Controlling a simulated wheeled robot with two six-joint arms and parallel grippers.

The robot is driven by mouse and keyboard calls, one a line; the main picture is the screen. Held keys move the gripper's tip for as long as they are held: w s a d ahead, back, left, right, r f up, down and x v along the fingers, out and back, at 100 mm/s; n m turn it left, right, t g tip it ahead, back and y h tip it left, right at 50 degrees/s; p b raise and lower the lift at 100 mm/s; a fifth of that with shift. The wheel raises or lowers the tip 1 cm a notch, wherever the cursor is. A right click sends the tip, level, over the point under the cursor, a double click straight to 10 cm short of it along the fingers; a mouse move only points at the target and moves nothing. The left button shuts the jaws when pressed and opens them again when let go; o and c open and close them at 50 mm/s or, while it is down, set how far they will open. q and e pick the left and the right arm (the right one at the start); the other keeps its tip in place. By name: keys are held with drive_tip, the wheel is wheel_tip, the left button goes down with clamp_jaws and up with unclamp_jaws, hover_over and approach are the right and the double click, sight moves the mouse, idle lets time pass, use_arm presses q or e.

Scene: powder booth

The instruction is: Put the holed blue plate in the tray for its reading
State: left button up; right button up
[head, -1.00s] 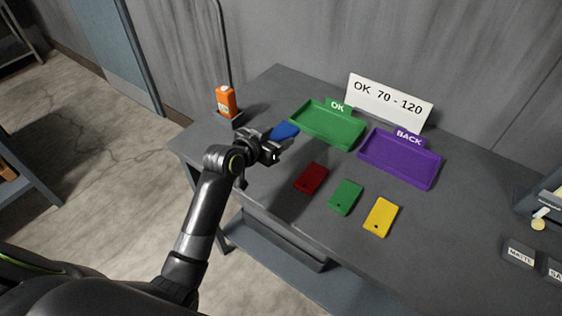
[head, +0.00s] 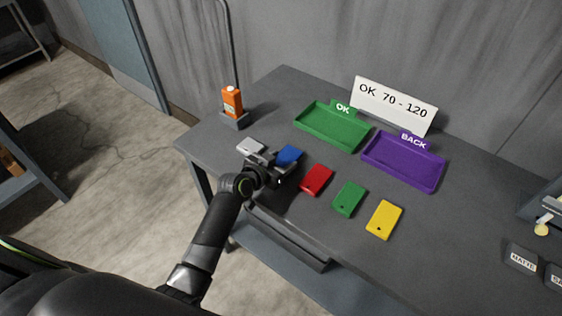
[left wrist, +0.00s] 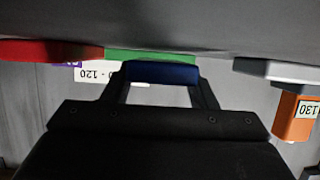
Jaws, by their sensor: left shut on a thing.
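My left gripper (head: 274,167) is shut on the blue plate (head: 289,155). The plate sticks out beyond the fingers, near the table's front left, beside the red plate. In the left wrist view the blue plate (left wrist: 160,72) spans the gap between the fingertips; its hole does not show. The green OK tray (head: 331,127) and the purple BACK tray (head: 403,162) look empty. An orange meter (head: 232,102) stands in a dark holder at the back left; in the left wrist view it (left wrist: 297,116) appears to read 130, upside down. My right gripper is not in view.
A pale grey block (head: 251,146) lies just left of the gripper. Red (head: 317,180), green (head: 349,199) and yellow (head: 384,219) plates lie in a row to the right. A sign (head: 393,105) behind the trays reads OK 70 - 120.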

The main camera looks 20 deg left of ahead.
use_arm(q)
drive_tip(key=shift+f, duration=0.3)
drive_tip(key=shift+f, duration=0.15)
drive_tip(key=shift+f+b, duration=0.15)
drive_tip(key=shift+b, duration=0.15)
drive_tip(key=o, duration=1.1)
drive_tip(key=shift+c, duration=0.2)
drive_tip(key=shift+s, duration=0.15)
